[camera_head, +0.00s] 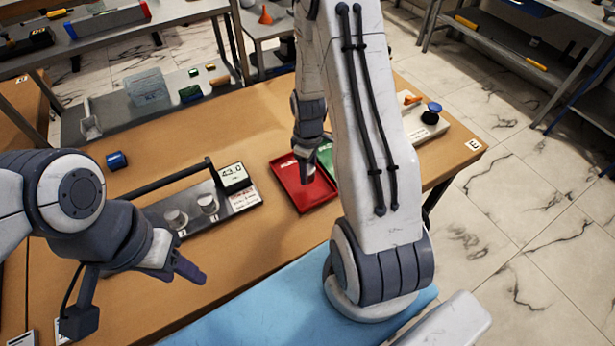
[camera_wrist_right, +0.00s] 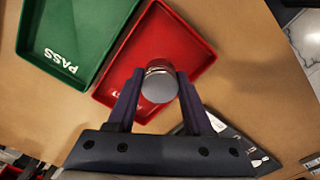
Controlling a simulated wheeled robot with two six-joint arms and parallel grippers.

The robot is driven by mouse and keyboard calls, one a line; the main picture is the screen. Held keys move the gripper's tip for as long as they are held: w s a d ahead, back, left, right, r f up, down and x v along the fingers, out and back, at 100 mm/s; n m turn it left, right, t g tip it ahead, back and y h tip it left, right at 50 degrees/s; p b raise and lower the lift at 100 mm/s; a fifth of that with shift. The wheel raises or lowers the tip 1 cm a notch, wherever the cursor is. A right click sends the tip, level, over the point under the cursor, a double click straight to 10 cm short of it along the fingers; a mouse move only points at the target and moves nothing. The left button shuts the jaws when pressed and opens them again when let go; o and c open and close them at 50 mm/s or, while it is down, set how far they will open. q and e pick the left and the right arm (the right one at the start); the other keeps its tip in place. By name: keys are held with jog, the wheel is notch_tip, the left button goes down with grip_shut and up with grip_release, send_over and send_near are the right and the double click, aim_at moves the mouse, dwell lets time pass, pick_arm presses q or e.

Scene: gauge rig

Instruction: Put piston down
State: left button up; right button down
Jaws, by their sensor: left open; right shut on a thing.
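My right gripper (camera_wrist_right: 159,78) is shut on a grey metal piston (camera_wrist_right: 158,86) with a round face toward the wrist camera. In the head view my right gripper (camera_head: 305,168) points down over the red tray (camera_head: 287,186), with the piston (camera_head: 307,178) small between its fingers. In the right wrist view the piston is over the red tray (camera_wrist_right: 190,45); whether it touches the tray floor I cannot tell. The green tray (camera_wrist_right: 75,30) marked PASS is beside the red one. My left gripper (camera_head: 185,266) is open and empty at the lower left.
A gauge rig with a display (camera_head: 233,176) reading 43.0 stands left of the trays, with two small metal cylindrical parts (camera_head: 207,203) on its plate. A blue part (camera_head: 117,160) lies further left. A base with a blue knob (camera_head: 433,108) stands at the right.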

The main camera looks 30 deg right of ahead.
jog(key=shift+w+f, duration=0.15)
jog(key=shift+f, duration=1.95)
jog(key=shift+f, duration=0.2)
jog(key=shift+c, duration=1.5)
grip_release()
jog(key=shift+r, duration=0.1)
